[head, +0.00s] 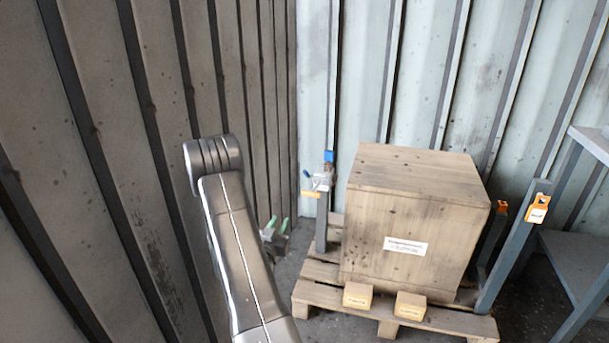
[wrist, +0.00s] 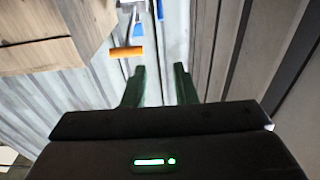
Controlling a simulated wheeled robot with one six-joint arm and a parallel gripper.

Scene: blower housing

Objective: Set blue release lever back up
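A clamp mechanism (head: 321,182) sits on a grey post at the crate's left side. A small blue piece (head: 307,174), which looks like the release lever, sticks out at its left, above an orange handle (head: 311,194). In the wrist view, the orange handle (wrist: 126,52) lies across the top, with a blue part (wrist: 138,28) just above it. The lever's exact tilt is too small to tell. My gripper (head: 275,228) is lower left of the clamp. Its green fingers (wrist: 160,86) are apart and empty, with a gap between them and the handle.
A wooden crate (head: 415,225) stands on a pallet (head: 342,313) with yellow blocks (head: 410,305) at its front. Another post (head: 512,245) with an orange tag is at the right, near a grey shelf (head: 580,262). A corrugated wall (head: 120,150) is close on the left.

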